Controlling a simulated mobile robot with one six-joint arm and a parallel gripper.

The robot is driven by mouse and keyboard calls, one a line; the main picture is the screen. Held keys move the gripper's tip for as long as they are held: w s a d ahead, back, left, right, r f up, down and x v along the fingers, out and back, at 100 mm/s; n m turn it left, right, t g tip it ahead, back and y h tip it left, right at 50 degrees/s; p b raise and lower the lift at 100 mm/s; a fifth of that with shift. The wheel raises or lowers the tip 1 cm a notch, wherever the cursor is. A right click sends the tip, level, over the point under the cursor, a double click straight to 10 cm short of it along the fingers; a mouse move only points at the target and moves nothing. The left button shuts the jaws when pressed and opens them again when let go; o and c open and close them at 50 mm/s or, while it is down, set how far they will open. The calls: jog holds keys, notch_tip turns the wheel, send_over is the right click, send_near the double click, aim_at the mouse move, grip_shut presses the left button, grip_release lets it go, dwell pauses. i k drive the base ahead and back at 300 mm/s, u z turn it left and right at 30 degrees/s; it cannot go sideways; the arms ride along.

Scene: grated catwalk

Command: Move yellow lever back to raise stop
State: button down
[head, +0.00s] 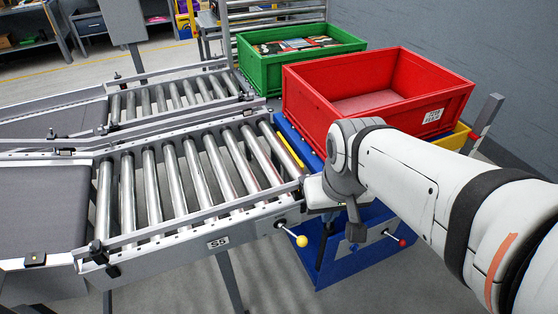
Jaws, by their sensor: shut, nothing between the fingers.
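The yellow lever (301,241) is a thin metal rod with a yellow ball knob, on the near side rail of the roller conveyor, at its right end. The rod points down and to the right. A yellow strip (290,146) lies across the conveyor's right end, between the rollers and the blue frame; whether it is the stop I cannot tell. My gripper (355,232) is shut and empty, pointing down to the right of the yellow knob and apart from it in the picture. My wrist hides part of the blue frame and the conveyor's corner.
A red-knobbed lever (402,242) sits on the blue frame (345,268) to the right. An empty red crate (380,85) stands behind my wrist. A filled green crate (300,55) is farther back. The rollers (190,175) are bare.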

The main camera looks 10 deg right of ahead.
aim_at(302, 241)
jog(key=k, duration=1.35)
jog(key=u, duration=0.35)
jog(key=i, duration=0.8)
jog(key=u, duration=0.1)
